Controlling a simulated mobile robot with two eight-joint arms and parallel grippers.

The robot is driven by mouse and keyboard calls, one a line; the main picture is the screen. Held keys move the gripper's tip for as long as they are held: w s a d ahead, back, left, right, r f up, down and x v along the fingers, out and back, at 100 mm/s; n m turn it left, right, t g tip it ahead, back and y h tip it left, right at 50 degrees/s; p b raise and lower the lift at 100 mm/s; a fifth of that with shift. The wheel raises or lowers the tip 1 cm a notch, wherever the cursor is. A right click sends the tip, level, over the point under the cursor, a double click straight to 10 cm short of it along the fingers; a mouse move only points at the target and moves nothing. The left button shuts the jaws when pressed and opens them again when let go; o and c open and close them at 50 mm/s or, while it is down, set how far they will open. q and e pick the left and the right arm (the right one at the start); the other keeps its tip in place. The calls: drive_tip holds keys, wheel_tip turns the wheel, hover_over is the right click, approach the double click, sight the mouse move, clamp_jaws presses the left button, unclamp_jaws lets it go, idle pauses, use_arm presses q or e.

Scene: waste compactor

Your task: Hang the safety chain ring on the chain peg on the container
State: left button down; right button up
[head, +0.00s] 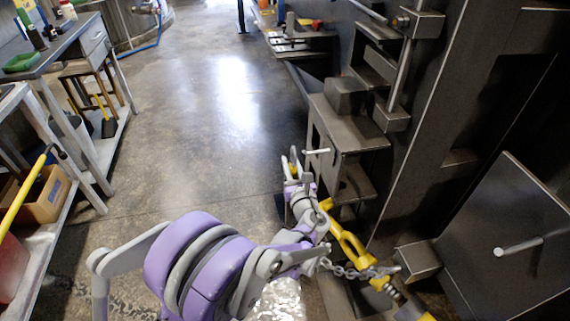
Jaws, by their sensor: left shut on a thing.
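My left gripper (297,172) reaches away from me toward the dark steel container (350,135), with its fingers shut on a small ring (293,154). The ring is small in the view and partly hidden by the fingers. A short pale peg (318,151) sticks out to the left from the container's front, just right of the ring. The ring appears beside the peg, not around it; the gap in depth is hard to tell. A grey chain (352,270) hangs below my left wrist, its upper run hidden behind the arm. My right gripper is not in view.
A dark panel with a pale handle (518,246) stands at right. Workbenches (75,45) line the left side. The floor (215,120) between is clear.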

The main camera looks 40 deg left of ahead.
use_arm(q)
drive_tip(key=shift+w+d+f+b, duration=0.2)
drive_tip(key=shift+w+d+f, duration=0.05)
drive_tip(key=shift+w+d, duration=0.4)
drive_tip(key=shift+w+d+f+b, duration=0.2)
drive_tip(key=shift+w+d, duration=0.4)
drive_tip(key=shift+w, duration=0.15)
drive_tip(key=shift+w+d+f+b, duration=0.2)
drive_tip(key=shift+w+d+f, duration=0.05)
drive_tip(key=shift+w+d, duration=0.4)
drive_tip(key=shift+w, duration=0.1)
drive_tip(key=c, duration=0.6)
unclamp_jaws()
drive_tip(key=shift+c, duration=0.2)
drive_tip(key=p+v, duration=0.1)
drive_tip(key=v, duration=0.9)
drive_tip(key=shift+s+d, duration=0.2)
drive_tip(key=shift+s, duration=0.15)
